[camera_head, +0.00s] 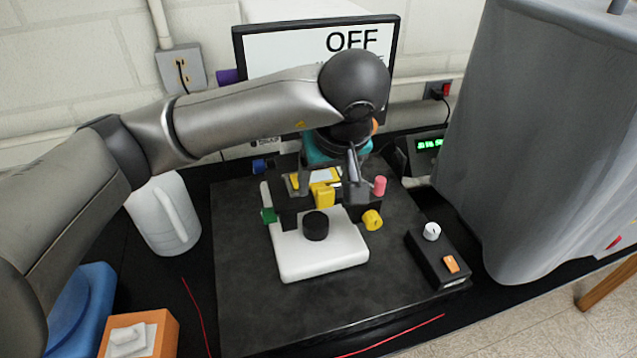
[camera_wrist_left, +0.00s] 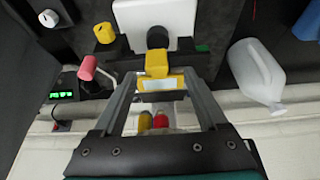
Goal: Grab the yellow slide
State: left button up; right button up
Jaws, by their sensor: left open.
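The yellow slide (camera_head: 300,181) lies on the dark stage of the white microscope (camera_head: 322,258), partly hidden by my gripper in the head view. In the left wrist view the yellow slide (camera_wrist_left: 176,82) shows a pale rectangle in its middle. A yellow block (camera_head: 322,196) stands at its front edge and also shows in the wrist view (camera_wrist_left: 157,62). My left gripper (camera_head: 329,180) is open over the stage, with one finger on each side of the slide. In the wrist view the left gripper (camera_wrist_left: 160,80) holds nothing. My right gripper is not in view.
A pink knob (camera_head: 379,186) and a yellow knob (camera_head: 372,220) sit right of the stage. A control box (camera_head: 438,262) is at the right, a white jug (camera_head: 164,215) at the left. A monitor (camera_head: 275,50) stands behind. The dark board (camera_head: 243,300) is clear in front.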

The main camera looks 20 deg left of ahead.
aim_at(326, 190)
pick_arm(q)
jog(key=shift+p+x, duration=0.45)
jog(key=shift+x, duration=1.5)
jog(key=shift+d, duration=0.2)
jog(key=shift+c, duration=0.2)
grip_shut()
